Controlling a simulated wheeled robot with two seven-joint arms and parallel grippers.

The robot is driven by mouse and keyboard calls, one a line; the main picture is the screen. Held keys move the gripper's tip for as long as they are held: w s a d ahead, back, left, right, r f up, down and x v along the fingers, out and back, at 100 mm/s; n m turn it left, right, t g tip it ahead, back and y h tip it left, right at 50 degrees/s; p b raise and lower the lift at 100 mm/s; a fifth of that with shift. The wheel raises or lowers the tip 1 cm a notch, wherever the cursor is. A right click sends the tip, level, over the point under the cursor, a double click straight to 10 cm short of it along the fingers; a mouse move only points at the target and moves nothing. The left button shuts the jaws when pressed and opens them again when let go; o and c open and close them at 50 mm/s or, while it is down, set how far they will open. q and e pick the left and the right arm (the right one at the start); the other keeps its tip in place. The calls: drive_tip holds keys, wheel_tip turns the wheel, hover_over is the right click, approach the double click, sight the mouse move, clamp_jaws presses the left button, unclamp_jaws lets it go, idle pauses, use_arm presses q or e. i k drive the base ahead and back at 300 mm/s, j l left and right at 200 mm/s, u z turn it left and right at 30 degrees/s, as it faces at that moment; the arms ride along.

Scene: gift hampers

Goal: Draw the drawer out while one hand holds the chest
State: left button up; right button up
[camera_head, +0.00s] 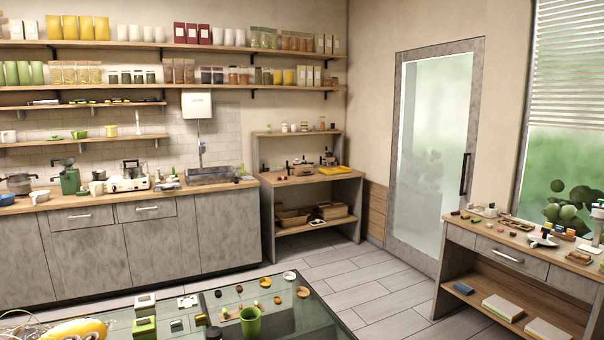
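No small chest can be made out with certainty. Drawer fronts show in two places, all looking shut. The side table at the right has a grey drawer (512,255) with a bar handle. The grey kitchen counter (165,245) at the left has two drawers, a left one (84,218) and a right one (147,210), each with a handle. Small green and white boxes, one (145,327) at the front and one (144,304) behind it, stand on the glass-topped table; I cannot tell if either has a drawer. Neither of my grippers is in view.
The dark glass table (325,318) in front holds a green cup (250,321), small dishes and several little items. A yellow object (80,330) is cut off at the lower left. Tiled floor (375,300) is clear between the table, counter and glass door (431,150).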

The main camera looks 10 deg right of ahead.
sight(304, 171)
drive_tip(key=i+l+z, duration=0.3)
drive_tip(key=l+z, duration=0.2)
drive_tip(key=i+l+z, duration=0.35)
drive_tip(key=l+z, duration=0.15)
drive_tip(key=i+l+z, duration=0.65)
drive_tip(key=i+z, duration=0.35)
drive_tip(key=i+j+u, duration=0.1)
drive_tip(key=i+u, duration=0.3)
drive_tip(key=i+l+u, duration=0.1)
drive_tip(key=i+u, duration=0.3)
drive_tip(key=i+l+u, duration=0.25)
drive_tip(key=i+u, duration=0.15)
drive_tip(key=i, duration=0.2)
drive_tip(key=i+j+u, duration=0.25)
drive_tip(key=i+u, duration=0.65)
drive_tip(key=i, duration=0.15)
drive_tip(key=i+l+u, duration=0.1)
drive_tip(key=i+u, duration=0.45)
drive_tip(key=i, duration=1.7)
drive_tip(key=i+z, duration=0.25)
drive_tip(key=i, duration=0.6)
drive_tip(key=i+j+z, duration=0.2)
drive_tip(key=i, duration=0.6)
drive_tip(key=i+l, duration=0.1)
drive_tip(key=i, duration=0.5)
drive_tip(key=i+l+u, duration=0.1)
drive_tip(key=i, duration=0.5)
drive_tip(key=i+l, duration=0.2)
drive_tip(key=i, duration=0.4)
